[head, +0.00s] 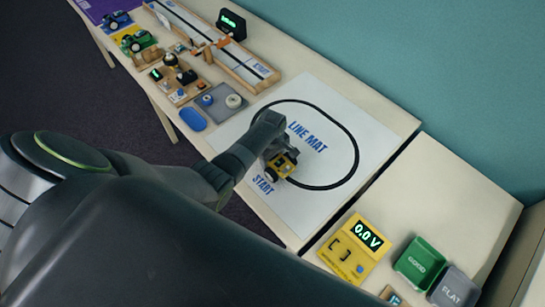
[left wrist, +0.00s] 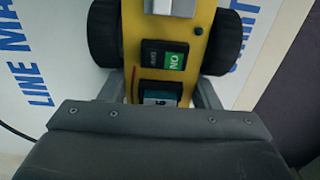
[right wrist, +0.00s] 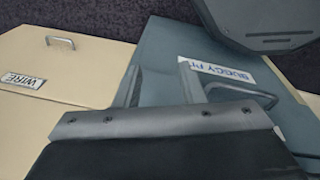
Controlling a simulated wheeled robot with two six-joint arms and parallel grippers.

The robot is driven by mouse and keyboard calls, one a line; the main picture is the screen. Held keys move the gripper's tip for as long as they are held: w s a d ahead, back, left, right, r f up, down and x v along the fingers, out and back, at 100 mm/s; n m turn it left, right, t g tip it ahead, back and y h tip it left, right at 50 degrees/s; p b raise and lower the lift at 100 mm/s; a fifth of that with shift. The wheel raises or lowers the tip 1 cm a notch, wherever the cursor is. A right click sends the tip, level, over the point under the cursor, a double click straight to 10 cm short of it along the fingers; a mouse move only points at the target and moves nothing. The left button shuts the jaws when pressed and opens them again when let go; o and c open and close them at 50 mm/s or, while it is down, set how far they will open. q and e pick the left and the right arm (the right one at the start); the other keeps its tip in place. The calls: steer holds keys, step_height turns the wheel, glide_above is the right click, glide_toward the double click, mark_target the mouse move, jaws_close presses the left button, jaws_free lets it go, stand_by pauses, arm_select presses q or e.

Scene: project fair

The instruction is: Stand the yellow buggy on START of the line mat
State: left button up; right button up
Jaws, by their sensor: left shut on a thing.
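The yellow buggy (head: 285,165) is at the lower left of the black loop on the white line mat (head: 318,208), just up and right of the printed word START (head: 263,185). My left gripper (head: 272,152) is shut on it from above. In the left wrist view the buggy's yellow deck (left wrist: 188,55) lies between the fingers, with black wheels on both sides and a green ON switch. I cannot tell whether its wheels touch the mat. My right gripper (right wrist: 162,82) is open and empty, over a blue-grey surface labelled BUGGY.
A yellow meter (head: 355,250) reading 0.0 V, a green GOOD bin (head: 420,262) and a grey FLAT bin (head: 456,288) stand at the lower right. A grey tray (head: 218,112), a wooden track (head: 215,45) and other buggies are farther left. The mat's right part is clear.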

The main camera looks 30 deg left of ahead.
arm_select(q)
steer(key=shift+f, duration=0.15)
stand_by(0.6)
steer(key=o, duration=0.9)
steer(key=shift+r, duration=0.65)
step_height(320, 180, up, 16)
steer(key=shift+r+p, duration=0.1)
steer(key=shift+p, duration=0.2)
steer(key=shift+s, duration=0.1)
